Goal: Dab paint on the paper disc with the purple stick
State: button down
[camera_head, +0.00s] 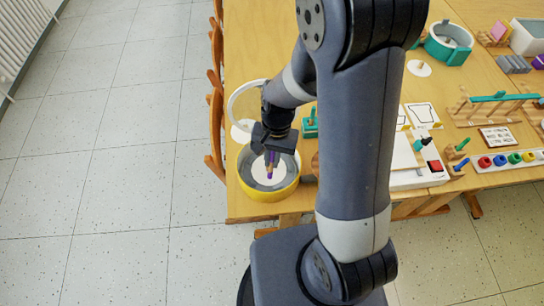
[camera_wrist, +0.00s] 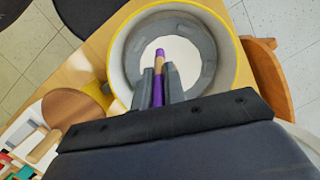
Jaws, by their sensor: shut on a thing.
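My gripper (camera_head: 270,160) is shut on the purple stick (camera_head: 269,172), which has a wood-coloured band and points down over the yellow bowl. In the wrist view the stick (camera_wrist: 161,55) lies between my two grey fingers (camera_wrist: 158,82), with its purple end toward the white disc. The white paper disc (camera_head: 279,176) lies inside the round yellow-rimmed container (camera_head: 246,187), which has a grey inner wall. The disc (camera_wrist: 176,49) also shows in the wrist view, partly hidden by the stick. I cannot tell whether the tip touches the disc.
The container stands near the left front corner of the wooden table (camera_head: 240,212). A wooden chair (camera_head: 215,130) stands just left. A white hoop (camera_head: 240,95) rises behind the container. A white tray (camera_head: 410,180) and a coloured-peg board (camera_head: 500,162) stand to the right. My arm hides the table's middle.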

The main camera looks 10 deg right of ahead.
jog(key=shift+f+b, duration=0.5)
jog(key=shift+f, duration=0.1)
dwell(0.3)
notch_tip(320, 180, up, 10)
jog(key=p, duration=0.8)
jog(key=shift+r, duration=0.1)
dwell(0.4)
dwell(0.6)
